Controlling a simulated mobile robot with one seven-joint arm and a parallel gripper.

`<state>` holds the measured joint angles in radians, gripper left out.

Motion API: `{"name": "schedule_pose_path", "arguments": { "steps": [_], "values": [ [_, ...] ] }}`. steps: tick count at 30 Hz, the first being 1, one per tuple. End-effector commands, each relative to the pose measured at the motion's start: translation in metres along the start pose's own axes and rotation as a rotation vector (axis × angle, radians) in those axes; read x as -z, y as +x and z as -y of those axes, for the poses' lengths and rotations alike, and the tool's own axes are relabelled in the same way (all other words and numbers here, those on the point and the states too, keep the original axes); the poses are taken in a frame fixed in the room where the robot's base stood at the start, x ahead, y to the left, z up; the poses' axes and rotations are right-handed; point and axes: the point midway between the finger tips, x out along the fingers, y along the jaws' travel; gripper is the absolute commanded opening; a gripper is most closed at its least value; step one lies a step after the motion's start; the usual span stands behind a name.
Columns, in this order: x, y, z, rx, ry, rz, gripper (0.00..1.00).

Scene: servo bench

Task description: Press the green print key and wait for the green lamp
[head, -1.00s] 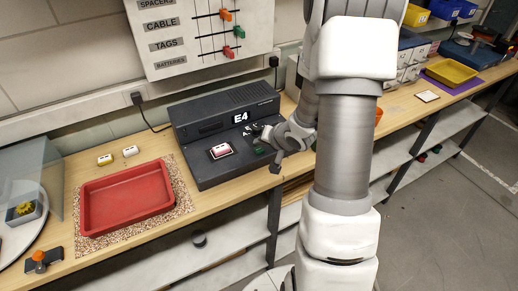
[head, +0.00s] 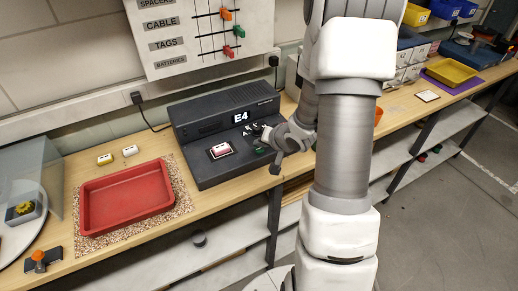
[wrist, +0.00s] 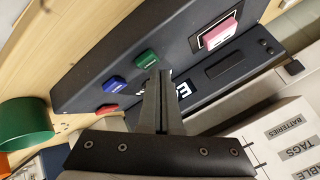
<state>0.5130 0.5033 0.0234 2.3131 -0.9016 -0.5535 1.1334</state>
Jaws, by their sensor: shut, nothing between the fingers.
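The dark label printer (head: 225,135) stands on the bench, with E4 on its display. Its green print key (head: 264,150) is partly covered by my gripper in the head view, and it shows as a green block (wrist: 147,58) in the wrist view. My gripper (wrist: 158,75) is shut and empty, its fingertips just beside the green key in the wrist view; I cannot tell whether they touch it. A blue key (wrist: 115,83) and a red key (wrist: 107,108) sit beside the green one. A pink-and-white label piece (head: 221,150) lies on the printer's top. No lit green lamp shows.
A red tray (head: 127,201) sits on a speckled mat left of the printer. A green round container (wrist: 24,122) shows in the wrist view. A wall board (head: 205,35) hangs above.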

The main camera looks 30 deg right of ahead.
Motion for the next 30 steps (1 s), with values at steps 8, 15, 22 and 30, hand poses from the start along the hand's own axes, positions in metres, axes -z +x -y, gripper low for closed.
{"name": "schedule_pose_path", "arguments": {
  "steps": [8,15,22,30],
  "values": [
    [-0.0011,0.002,-0.0013,0.0,-0.001,-0.001,0.0],
    [-0.0016,0.0026,-0.0019,0.0,-0.001,-0.001,0.0],
    [-0.0031,0.0046,-0.0033,0.0,-0.001,-0.001,0.0],
    [-0.0048,0.0069,-0.0049,0.001,-0.001,0.0,0.0]
  ]
}}
